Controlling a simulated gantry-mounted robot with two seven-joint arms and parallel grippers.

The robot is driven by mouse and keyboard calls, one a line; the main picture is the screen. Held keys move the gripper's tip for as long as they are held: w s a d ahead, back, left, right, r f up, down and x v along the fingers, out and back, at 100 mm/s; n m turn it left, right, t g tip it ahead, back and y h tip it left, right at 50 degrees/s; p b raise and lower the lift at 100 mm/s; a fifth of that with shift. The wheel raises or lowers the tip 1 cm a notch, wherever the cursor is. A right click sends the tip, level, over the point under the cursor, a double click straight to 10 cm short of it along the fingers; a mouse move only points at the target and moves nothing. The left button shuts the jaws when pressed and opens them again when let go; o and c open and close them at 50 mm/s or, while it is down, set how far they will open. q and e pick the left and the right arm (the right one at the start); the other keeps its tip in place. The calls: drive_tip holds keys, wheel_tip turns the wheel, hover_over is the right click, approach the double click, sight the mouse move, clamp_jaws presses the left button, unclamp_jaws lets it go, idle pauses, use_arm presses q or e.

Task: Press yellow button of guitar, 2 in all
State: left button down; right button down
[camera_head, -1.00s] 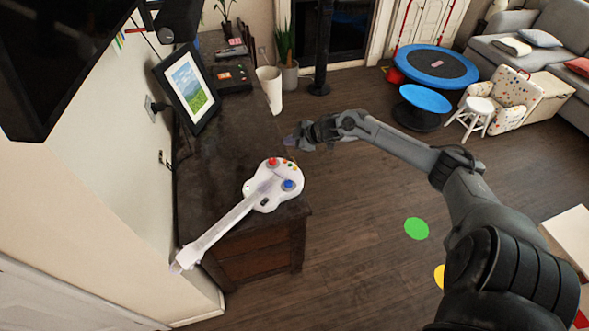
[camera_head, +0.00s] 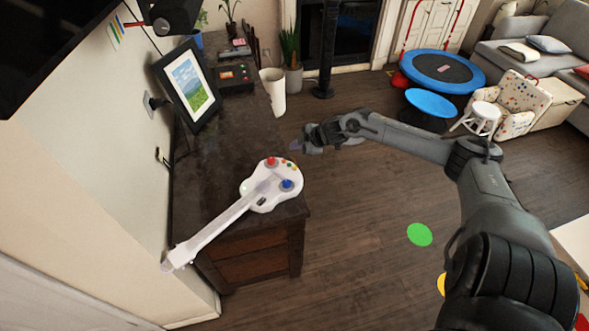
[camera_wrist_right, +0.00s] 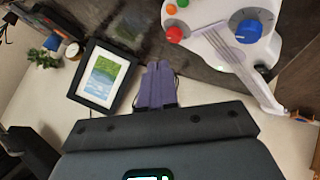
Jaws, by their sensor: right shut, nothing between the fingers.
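The white toy guitar (camera_head: 258,196) lies on the dark cabinet top, its neck pointing to the lower left. A red knob (camera_head: 270,161), a blue knob (camera_head: 286,184) and a row of small coloured buttons (camera_head: 290,165) are on its body. I cannot tell a yellow button apart in that row. My right gripper (camera_head: 297,146) is shut and empty, just beyond the guitar's body and apart from it. In the right wrist view, its purple fingers (camera_wrist_right: 156,84) are together, with the red knob (camera_wrist_right: 174,35) and guitar body (camera_wrist_right: 215,45) above them. My left gripper is out of view.
A picture frame (camera_head: 188,86) stands on the cabinet (camera_head: 205,165) against the wall.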

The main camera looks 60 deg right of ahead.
drive_tip(key=b, duration=0.6)
hover_over(296, 170)
wheel_tip(296, 170, down, 6)
drive_tip(key=shift+s+f, duration=0.1)
drive_tip(key=shift+f, duration=0.1)
drive_tip(key=shift+f+b, duration=0.55)
drive_tip(key=shift+f, duration=0.45)
drive_tip(key=shift+f, duration=0.25)
idle(0.8)
drive_tip(key=shift+f, duration=0.2)
idle(0.4)
